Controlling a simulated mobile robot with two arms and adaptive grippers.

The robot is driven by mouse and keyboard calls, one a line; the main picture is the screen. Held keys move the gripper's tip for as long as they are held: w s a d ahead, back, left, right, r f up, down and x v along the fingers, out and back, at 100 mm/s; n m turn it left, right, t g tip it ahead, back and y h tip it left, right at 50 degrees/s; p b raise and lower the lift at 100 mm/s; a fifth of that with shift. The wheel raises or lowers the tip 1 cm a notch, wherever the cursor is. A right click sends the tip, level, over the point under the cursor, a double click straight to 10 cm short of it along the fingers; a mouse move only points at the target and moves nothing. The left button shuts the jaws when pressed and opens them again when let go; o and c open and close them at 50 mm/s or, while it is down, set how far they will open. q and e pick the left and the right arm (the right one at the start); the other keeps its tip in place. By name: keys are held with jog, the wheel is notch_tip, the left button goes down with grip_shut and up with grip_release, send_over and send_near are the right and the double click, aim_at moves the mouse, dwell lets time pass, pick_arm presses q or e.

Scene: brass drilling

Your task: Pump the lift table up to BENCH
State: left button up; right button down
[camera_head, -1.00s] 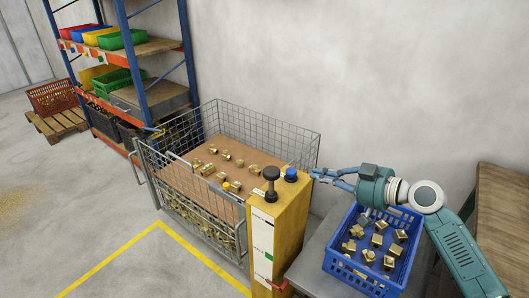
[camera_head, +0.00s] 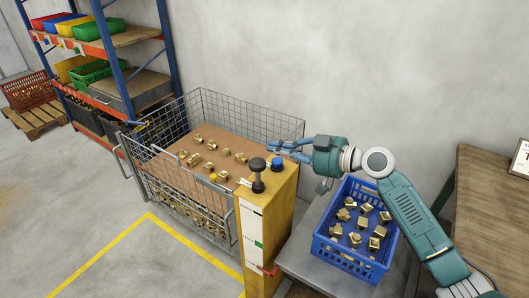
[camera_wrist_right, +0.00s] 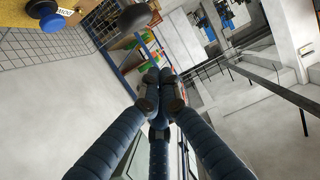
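The lift table's yellow column (camera_head: 277,215) stands right of the wire cage, with a black mushroom knob (camera_head: 257,166) and a blue knob (camera_head: 278,163) on top. Its white front scale (camera_head: 251,226) carries a green mark and a low red pointer (camera_head: 268,270). A grey platform (camera_head: 300,262) beside the column bears a blue crate (camera_head: 345,262) of brass fittings. My right gripper (camera_head: 279,149) is just behind the blue knob; contact cannot be told. In the right wrist view its fingertips (camera_wrist_right: 160,90) meet with nothing between; the black knob (camera_wrist_right: 134,17) and blue knob (camera_wrist_right: 40,17) show above. My left gripper is out of view.
A wire cage (camera_head: 245,106) with brass parts on a brown sheet stands left of the column. A blue-orange shelf rack (camera_head: 165,50) is behind it. A wooden bench (camera_head: 487,210) is at the right. Floor at front left is clear, with a yellow line (camera_head: 100,255).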

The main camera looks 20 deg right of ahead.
aim_at(264, 165)
jog(key=x, duration=0.2)
jog(key=p+x, duration=0.1)
jog(key=x, duration=0.1)
jog(key=shift+r, duration=0.25)
notch_tip(264, 165, down, 3)
jog(key=shift+w+a+r+p, duration=0.1)
jog(key=shift+a+p, duration=0.05)
jog(key=shift+p, duration=0.3)
jog(key=shift+f, duration=0.85)
jog(key=shift+f, duration=0.1)
